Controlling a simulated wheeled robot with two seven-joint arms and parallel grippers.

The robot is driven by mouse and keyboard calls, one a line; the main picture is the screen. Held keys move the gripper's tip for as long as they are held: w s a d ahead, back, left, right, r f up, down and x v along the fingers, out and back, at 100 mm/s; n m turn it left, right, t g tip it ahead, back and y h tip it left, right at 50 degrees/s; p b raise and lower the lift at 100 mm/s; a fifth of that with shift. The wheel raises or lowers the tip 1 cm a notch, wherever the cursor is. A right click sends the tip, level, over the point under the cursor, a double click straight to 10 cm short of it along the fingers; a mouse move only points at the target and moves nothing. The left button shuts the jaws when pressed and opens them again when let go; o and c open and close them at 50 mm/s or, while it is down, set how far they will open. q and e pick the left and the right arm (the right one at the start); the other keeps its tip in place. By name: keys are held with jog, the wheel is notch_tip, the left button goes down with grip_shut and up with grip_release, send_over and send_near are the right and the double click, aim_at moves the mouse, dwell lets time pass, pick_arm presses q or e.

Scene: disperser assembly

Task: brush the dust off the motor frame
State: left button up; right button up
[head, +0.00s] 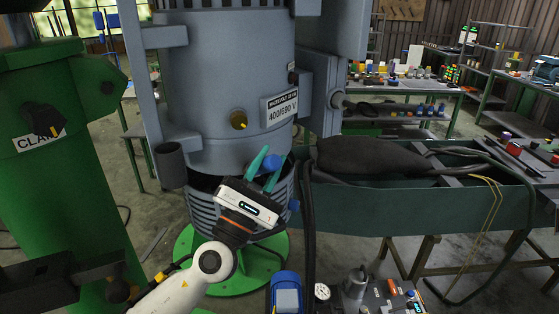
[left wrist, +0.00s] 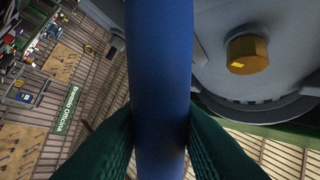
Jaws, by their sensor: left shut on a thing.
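The motor frame (head: 225,65) is a grey-blue upright cylinder with a "400/690 V" plate and a brass plug; it also shows in the left wrist view (left wrist: 290,25). My left gripper (head: 267,166) is in front of its lower part, its green fingers pointing up. In the left wrist view the fingers (left wrist: 162,130) are shut on a smooth blue handle (left wrist: 160,70), which I take for the brush's. A little of the blue handle (head: 275,160) shows in the head view. No bristles show, and I cannot tell whether the brush touches the frame. My right gripper is not in view.
A green machine column (head: 60,150) stands at the left. A dark green trough (head: 420,200) with a black bag-like thing (head: 370,157) is at the right. A black hose (head: 308,220) hangs beside the motor. Benches with several small parts stand behind.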

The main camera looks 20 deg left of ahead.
pick_arm(q)
jog(key=shift+s+a, duration=0.5)
jog(key=shift+s, duration=0.05)
jog(key=shift+d, duration=0.15)
jog(key=shift+s+d+r+p, duration=0.1)
jog(key=shift+s+d+p, duration=0.3)
jog(key=shift+s+p, duration=0.1)
jog(key=shift+s+d+p, duration=0.6)
jog(key=shift+s+d, duration=0.95)
jog(key=shift+s, duration=0.15)
jog(key=shift+s+d, duration=0.1)
jog(key=shift+s+d+p, duration=0.45)
jog(key=shift+s+d, duration=0.5)
jog(key=shift+s, duration=0.05)
